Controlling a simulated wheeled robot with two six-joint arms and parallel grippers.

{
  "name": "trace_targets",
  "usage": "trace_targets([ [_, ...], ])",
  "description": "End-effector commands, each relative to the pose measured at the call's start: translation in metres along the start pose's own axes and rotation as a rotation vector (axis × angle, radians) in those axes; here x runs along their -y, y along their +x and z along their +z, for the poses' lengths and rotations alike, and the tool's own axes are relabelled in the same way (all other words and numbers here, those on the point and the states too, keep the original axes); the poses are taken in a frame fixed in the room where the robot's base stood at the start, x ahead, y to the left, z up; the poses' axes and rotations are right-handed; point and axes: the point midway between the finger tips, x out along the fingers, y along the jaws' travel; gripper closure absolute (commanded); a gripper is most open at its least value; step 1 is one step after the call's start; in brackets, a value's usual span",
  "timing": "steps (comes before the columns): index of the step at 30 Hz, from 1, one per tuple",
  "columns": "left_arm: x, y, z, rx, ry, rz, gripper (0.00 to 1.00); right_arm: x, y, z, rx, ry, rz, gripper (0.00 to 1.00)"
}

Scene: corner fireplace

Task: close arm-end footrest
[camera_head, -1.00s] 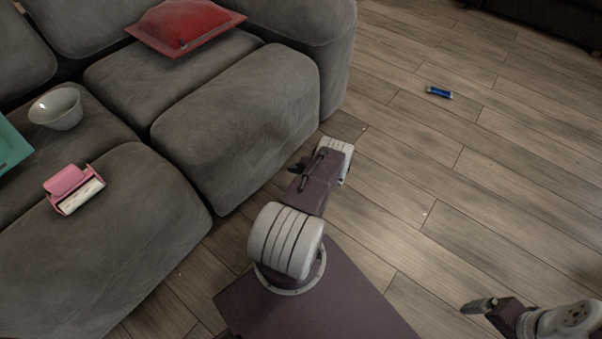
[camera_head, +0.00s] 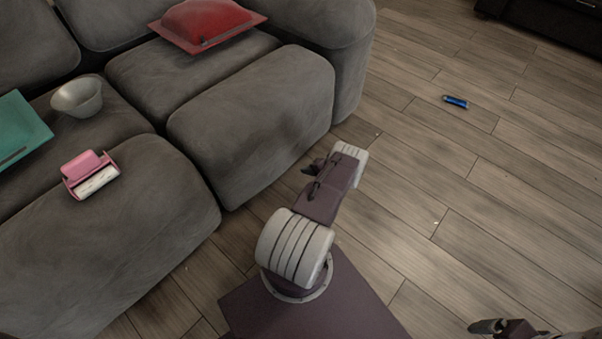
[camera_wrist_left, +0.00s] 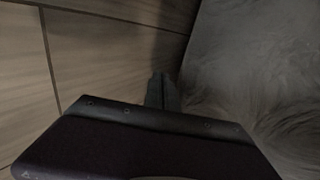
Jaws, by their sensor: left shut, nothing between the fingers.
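The grey sofa's arm-end footrest (camera_head: 255,120) is the padded front section at the right end, beside the rounded arm (camera_head: 350,75). It sticks out forward past the front of that arm. My left gripper (camera_head: 312,167) is shut and empty, low over the floor just right of the footrest's front corner. In the left wrist view the shut fingers (camera_wrist_left: 162,90) point along the grey upholstery (camera_wrist_left: 250,70), apart from it or touching, I cannot tell. My right gripper (camera_head: 488,326) shows only partly at the bottom right edge; its jaw state is unclear.
Another footrest section (camera_head: 110,240) sticks out at left. A pink-and-white roller (camera_head: 90,175), a bowl (camera_head: 77,97), a teal item (camera_head: 20,130) and a red cushion (camera_head: 205,22) lie on the sofa. A blue cylinder (camera_head: 456,101) lies on the otherwise open floor at right.

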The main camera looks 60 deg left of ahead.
Motion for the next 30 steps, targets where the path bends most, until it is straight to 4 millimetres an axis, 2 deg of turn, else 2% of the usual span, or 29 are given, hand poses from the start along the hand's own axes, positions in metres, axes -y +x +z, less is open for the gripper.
trace_targets([
  [3,-0.018,-0.032,-0.002,-0.004,0.008,0.005,1.0,0.0,-0.018,-0.002,0.0,0.0,0.0,0.1],
  [6,-0.036,-0.051,-0.002,-0.003,0.006,0.006,1.0,0.001,-0.024,-0.003,-0.001,0.0,0.0,0.1],
  [9,-0.05,-0.067,-0.001,-0.002,0.005,0.006,1.0,0.001,-0.028,-0.003,0.0,0.0,0.0,0.1],
  [13,-0.062,-0.079,-0.001,-0.001,0.005,0.007,1.0,0.001,-0.029,-0.003,0.0,0.0,0.0,0.1],
  [27,-0.065,-0.084,0.0,0.0,0.005,0.008,1.0,0.001,-0.031,-0.003,0.001,0.0,0.0,0.1],
  [29,-0.059,-0.092,-0.008,-0.014,0.0,0.008,1.0,0.001,-0.036,-0.004,0.0,0.0,0.0,0.1],
  [30,-0.05,-0.102,-0.021,-0.033,-0.016,0.008,1.0,0.001,-0.039,-0.004,0.0,0.0,0.0,0.1],
])
